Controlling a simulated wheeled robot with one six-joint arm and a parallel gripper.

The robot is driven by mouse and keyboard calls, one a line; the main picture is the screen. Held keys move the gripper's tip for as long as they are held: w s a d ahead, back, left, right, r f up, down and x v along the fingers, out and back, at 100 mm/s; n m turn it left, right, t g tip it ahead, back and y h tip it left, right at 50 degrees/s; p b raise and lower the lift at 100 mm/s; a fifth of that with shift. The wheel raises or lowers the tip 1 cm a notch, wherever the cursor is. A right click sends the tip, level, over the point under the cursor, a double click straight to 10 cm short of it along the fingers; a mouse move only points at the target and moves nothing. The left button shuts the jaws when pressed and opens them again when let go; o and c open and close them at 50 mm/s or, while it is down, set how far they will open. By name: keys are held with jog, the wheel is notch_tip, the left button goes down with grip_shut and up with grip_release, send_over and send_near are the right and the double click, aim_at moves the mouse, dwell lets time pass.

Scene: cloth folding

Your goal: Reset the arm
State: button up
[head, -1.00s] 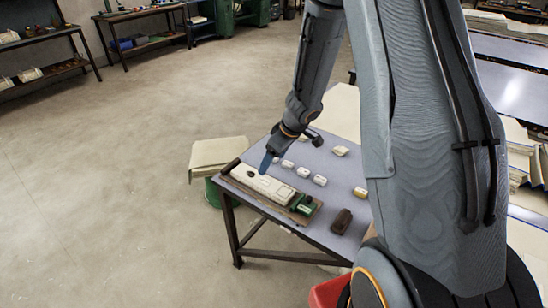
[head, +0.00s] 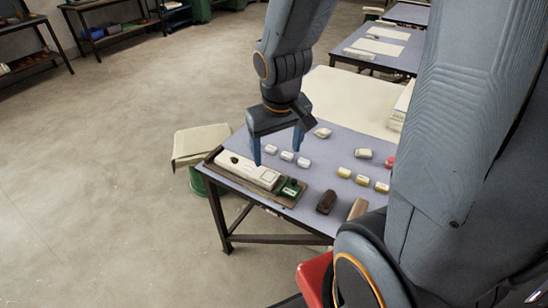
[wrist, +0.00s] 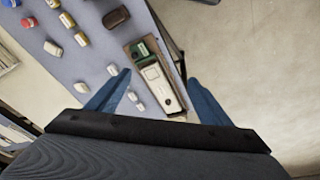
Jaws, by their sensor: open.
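My gripper (head: 276,152) is open and empty, with its two blue fingers pointing down above the near-left part of the table (head: 285,224). In the wrist view its fingers (wrist: 158,97) are spread wide apart, with nothing held between them. A long pale board with a green block at one end (head: 291,187) lies on a brown base at the table's left edge, just below the gripper. It also shows in the wrist view (wrist: 160,80). A folded cream cloth (head: 200,143) rests on a green bin left of the table.
Several small white and yellow-banded pieces (head: 345,172) lie across the tabletop. A dark brown block (head: 326,202) sits near the front edge. A red object (head: 316,277) stands below my arm. The floor at left (head: 90,200) is clear.

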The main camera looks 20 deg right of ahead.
jog(key=s, duration=0.1)
jog(key=s+a, duration=0.2)
jog(key=shift+s+a+r+y, duration=0.1)
jog(key=shift+r+y, duration=0.15)
jog(key=shift+y, duration=0.15)
notch_tip(320, 180, down, 3)
jog(key=shift+r+g+b, duration=0.1)
jog(key=shift+g+b, duration=0.3)
jog(key=shift+b, duration=0.8)
